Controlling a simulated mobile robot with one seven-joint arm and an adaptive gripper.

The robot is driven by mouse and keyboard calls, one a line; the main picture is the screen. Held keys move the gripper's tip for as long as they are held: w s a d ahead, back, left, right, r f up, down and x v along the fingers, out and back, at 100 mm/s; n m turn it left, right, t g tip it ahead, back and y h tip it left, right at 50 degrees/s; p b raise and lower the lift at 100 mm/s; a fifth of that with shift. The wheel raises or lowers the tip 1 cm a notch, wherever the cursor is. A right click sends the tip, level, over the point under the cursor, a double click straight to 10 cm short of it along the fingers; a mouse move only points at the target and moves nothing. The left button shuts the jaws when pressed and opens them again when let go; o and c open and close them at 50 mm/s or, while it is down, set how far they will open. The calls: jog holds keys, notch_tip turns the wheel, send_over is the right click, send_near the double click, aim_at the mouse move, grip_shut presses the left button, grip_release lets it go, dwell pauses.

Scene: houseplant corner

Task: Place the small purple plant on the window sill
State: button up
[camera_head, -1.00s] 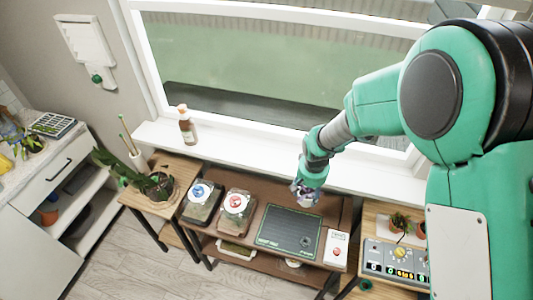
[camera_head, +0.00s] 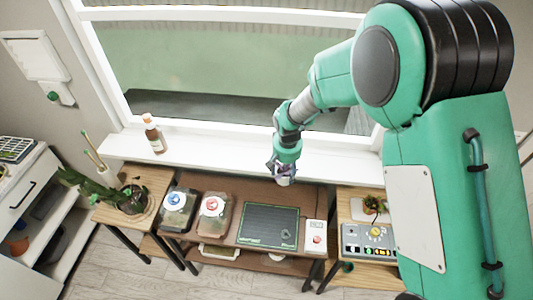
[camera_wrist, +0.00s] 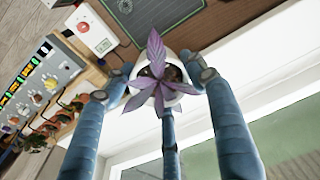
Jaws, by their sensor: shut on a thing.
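The small purple plant (camera_wrist: 157,82) has pointed purple leaves and sits in a small white pot (camera_wrist: 182,100). In the wrist view my gripper (camera_wrist: 160,90) is shut around the pot, with blue-grey fingers on both sides. In the head view my gripper (camera_head: 283,168) holds it near the front edge of the white window sill (camera_head: 340,165); its height above the sill is hard to tell. The sill also fills part of the wrist view (camera_wrist: 265,75), beside the fingers.
A brown bottle (camera_head: 153,134) stands at the sill's left part; the sill between it and my gripper is bare. Below the sill, a shelf holds two lidded containers (camera_head: 213,206), a dark mat (camera_head: 268,226) and a white device (camera_head: 314,238). A control panel (camera_head: 370,241) is at right.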

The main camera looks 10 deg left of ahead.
jog(key=w+a, duration=0.1)
jog(key=w, duration=0.3)
jog(key=w+a+f, duration=0.1)
jog(key=w+a, duration=0.1)
jog(key=w, duration=0.3)
jog(key=w+a, duration=0.2)
jog(key=w, duration=0.2)
jog(key=shift+w+f+p, duration=0.2)
jog(key=shift+w+p, duration=0.1)
jog(key=shift+p, duration=0.1)
jog(key=shift+d, duration=0.1)
jog(key=shift+f, duration=1.75)
jog(key=shift+f, duration=0.1)
jog(key=o, duration=1.4)
jog(key=shift+c, duration=0.2)
notch_tip(320, 180, up, 12)
jog(key=s, duration=0.1)
jog(key=shift+s, duration=0.2)
